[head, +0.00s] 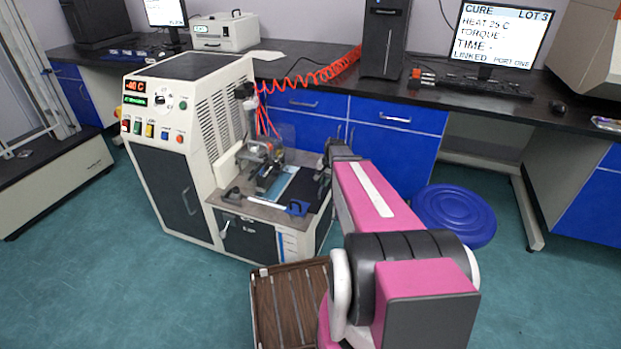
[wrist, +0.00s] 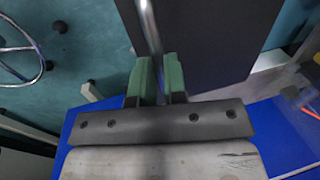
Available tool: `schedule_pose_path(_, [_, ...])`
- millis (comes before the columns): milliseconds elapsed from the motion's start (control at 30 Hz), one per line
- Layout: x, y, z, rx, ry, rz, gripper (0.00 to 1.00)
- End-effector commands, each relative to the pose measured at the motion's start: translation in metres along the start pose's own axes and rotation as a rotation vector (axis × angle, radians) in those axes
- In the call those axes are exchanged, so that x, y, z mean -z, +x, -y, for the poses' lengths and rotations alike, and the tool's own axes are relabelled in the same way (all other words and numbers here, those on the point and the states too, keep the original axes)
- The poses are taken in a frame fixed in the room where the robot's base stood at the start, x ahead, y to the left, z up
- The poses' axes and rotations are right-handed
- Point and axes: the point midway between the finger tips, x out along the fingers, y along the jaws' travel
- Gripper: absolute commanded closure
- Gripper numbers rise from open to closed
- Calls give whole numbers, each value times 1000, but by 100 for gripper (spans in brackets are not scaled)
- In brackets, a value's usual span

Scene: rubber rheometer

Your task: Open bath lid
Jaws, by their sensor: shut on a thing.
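My gripper (wrist: 159,68) shows in the wrist view with its two green fingers closed on a slim metal bar (wrist: 151,30). The bar runs up between the fingers, along a flat dark panel (wrist: 215,35). I cannot tell for sure whether this panel is the bath lid. In the head view the cream machine (head: 205,130) has a panel reading -40 C and a low deck with a dark area (head: 317,192) at its right. My pink arm reaches to the right side of this deck, and my fingers are hidden there.
A clamp fixture (head: 265,160) and a blue strip (head: 282,184) sit on the deck. A brown slatted tray (head: 280,305) stands in front. A blue round stool (head: 455,215) is right of my arm. A bench with blue drawers (head: 397,125) runs behind. Green floor is free at left.

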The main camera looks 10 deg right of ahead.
Motion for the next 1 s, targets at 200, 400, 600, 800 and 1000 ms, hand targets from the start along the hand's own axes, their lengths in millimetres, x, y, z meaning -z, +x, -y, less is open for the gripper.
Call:
schedule_pose_path(200, [-1, -8, -38, 0, 2, -1, 100])
schedule_pose_path(400, [0, -10, -50, 0, 0, -1, 100])
schedule_pose_path(600, [0, -10, -51, 0, -1, -1, 100])
schedule_pose_path(800, [0, -10, -50, 0, -1, -1, 71])
schedule_pose_path(1000, [0, -10, -50, 0, -1, -1, 62])
